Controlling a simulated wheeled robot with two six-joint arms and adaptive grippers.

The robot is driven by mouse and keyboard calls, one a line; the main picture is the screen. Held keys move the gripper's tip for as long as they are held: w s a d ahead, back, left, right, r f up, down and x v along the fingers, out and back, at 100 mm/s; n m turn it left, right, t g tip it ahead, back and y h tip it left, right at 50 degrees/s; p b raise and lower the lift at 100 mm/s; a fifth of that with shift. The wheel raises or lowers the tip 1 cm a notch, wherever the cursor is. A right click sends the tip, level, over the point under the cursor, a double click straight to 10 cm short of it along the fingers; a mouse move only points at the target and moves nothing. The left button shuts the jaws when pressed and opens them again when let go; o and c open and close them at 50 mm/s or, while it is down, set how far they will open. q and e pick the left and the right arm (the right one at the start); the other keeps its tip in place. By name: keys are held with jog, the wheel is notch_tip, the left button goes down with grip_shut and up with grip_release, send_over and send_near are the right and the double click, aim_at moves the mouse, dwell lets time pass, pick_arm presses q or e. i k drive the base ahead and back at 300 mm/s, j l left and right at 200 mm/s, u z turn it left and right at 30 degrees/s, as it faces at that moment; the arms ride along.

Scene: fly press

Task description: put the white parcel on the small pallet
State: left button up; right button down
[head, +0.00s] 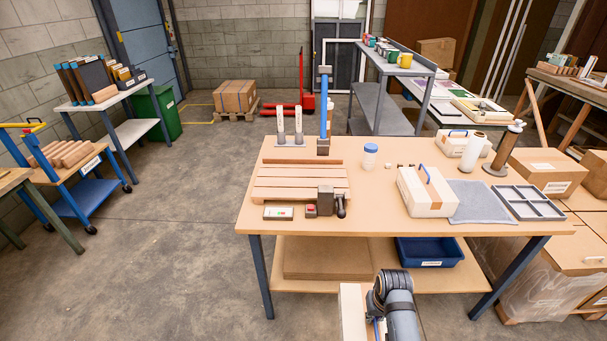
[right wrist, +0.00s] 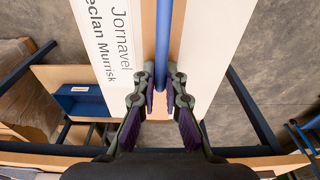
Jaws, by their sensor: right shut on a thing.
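My right gripper (right wrist: 161,82) is shut on the blue handle (right wrist: 164,30) of a white parcel (right wrist: 212,45) with a tan stripe and a printed label. In the head view this parcel (head: 351,312) shows at the bottom edge, in front of the workbench, partly hidden by my right arm. A low slatted wooden platform (head: 300,183), which looks like the small pallet, lies on the bench's left side with its slats bare. A larger floor pallet (head: 236,116) carries a cardboard box at the back. My left gripper is not in view.
On the workbench (head: 380,235) stand two similar blue-handled white boxes (head: 418,203) (head: 452,149), a grey cloth (head: 480,200) and a divided tray (head: 528,202). A small press-like tool (head: 325,200) sits at the platform's front right. A blue bin (head: 430,252) is on the lower shelf.

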aim_at(295, 180)
jog(key=i+j, duration=0.15)
jog(key=j, duration=0.25)
jog(key=i+j, duration=0.15)
jog(key=j, duration=0.25)
jog(key=i+j, duration=0.15)
jog(key=j, duration=0.2)
jog(key=k+j+u, duration=0.05)
